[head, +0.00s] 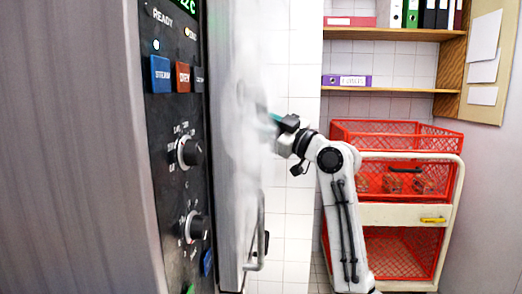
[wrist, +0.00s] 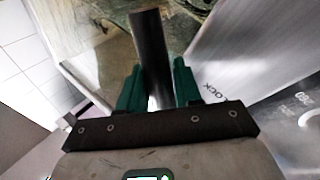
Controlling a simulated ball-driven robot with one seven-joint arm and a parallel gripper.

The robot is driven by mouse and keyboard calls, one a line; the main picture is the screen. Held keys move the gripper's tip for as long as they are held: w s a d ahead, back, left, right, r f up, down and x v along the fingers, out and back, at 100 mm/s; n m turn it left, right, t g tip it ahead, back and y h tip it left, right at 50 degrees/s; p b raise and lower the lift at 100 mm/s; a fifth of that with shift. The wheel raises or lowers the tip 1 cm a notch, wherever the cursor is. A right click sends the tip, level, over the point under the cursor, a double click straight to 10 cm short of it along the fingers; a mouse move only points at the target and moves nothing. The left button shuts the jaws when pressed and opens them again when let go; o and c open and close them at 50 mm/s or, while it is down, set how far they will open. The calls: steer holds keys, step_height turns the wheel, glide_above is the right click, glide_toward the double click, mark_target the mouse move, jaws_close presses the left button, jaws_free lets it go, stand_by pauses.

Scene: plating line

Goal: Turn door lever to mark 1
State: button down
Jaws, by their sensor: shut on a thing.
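The door lever (wrist: 149,45) is a dark grey bar in the wrist view, standing up between the two green fingers of my gripper (wrist: 159,82). My gripper is shut on it. In the head view my gripper (head: 273,118) is at the door's far side, blurred by white steam, and the lever cannot be made out there. The brushed metal door face (wrist: 262,55) carries the printed word "LOCK" to the right of the fingers. More small print lies at the right edge; I cannot read a mark 1.
A steel appliance with a black control panel (head: 172,120), buttons and knobs stands at left. A bar handle (head: 259,235) is lower on the door. A cart (head: 405,213) with red baskets stands behind my arm. Shelves (head: 390,90) with binders hang above.

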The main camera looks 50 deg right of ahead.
steer(key=shift+w+d+r+n+t+y+b, duration=0.15)
steer(key=shift+w+n+y+b, duration=0.15)
steer(key=shift+n+b, duration=0.45)
steer(key=shift+w+d+r+n+t+y+b, duration=0.15)
steer(key=shift+n+y+b, duration=0.2)
steer(key=shift+b, duration=0.65)
steer(key=shift+w+a+r+n+b, duration=0.1)
steer(key=shift+w+r+n+b, duration=0.05)
steer(key=shift+n+b, duration=0.3)
steer(key=c, duration=0.9)
jaws_free()
steer(key=shift+a, duration=0.1)
steer(key=shift+m+p, duration=0.25)
steer(key=shift+p, duration=0.4)
